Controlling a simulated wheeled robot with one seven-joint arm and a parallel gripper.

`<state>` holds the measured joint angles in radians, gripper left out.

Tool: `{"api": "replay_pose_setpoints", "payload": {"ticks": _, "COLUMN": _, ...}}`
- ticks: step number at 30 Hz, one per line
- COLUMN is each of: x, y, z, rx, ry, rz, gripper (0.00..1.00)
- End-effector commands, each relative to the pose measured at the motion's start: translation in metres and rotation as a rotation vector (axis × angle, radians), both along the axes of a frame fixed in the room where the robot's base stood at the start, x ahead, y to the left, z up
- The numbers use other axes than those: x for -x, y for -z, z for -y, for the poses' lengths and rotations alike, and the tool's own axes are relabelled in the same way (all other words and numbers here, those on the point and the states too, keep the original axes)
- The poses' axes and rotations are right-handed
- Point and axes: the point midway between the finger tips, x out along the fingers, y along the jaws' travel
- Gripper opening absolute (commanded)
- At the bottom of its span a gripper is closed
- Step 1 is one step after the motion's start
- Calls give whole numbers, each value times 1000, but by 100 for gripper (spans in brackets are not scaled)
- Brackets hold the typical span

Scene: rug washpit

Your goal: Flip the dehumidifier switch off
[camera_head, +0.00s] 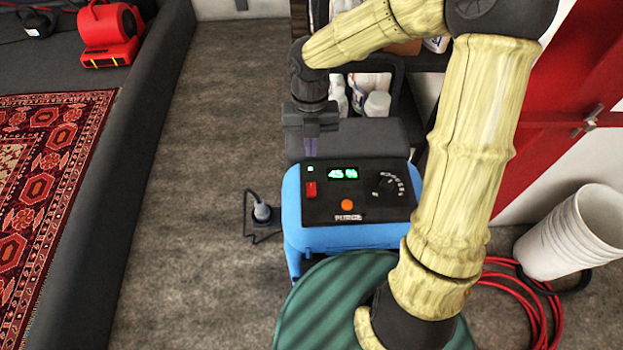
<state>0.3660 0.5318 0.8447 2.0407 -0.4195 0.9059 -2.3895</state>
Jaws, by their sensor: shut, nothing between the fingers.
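The blue dehumidifier (340,238) stands on the floor ahead of me. Its black top panel (385,210) faces up and carries a lit green display (342,174) reading 45 %, a small green light (311,169), an orange button (347,205) and a black dial (385,184). The red switch (310,190) is at the left of the panel, below the green light. My gripper (312,155) points down over the panel's back left edge, a little beyond the switch. It is shut and empty. Whether its tips touch the panel cannot be told.
A plug with a dark cord (262,211) stands left of the dehumidifier. Shelves with white bottles (377,103) are behind it. A red hose (530,295) and white buckets (572,235) are at right. A patterned rug (50,190) lies left; the floor between (190,200) is clear.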

Motion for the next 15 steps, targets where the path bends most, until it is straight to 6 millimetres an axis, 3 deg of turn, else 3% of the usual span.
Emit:
{"api": "replay_pose_setpoints", "payload": {"ticks": 5, "x": 2, "y": 13, "z": 0, "rx": 2, "ry": 1, "rz": -3, "gripper": 0}}
{"api": "replay_pose_setpoints", "payload": {"ticks": 15, "x": 10, "y": 69, "z": -1, "rx": 2, "ry": -1, "rz": -4, "gripper": 0}}
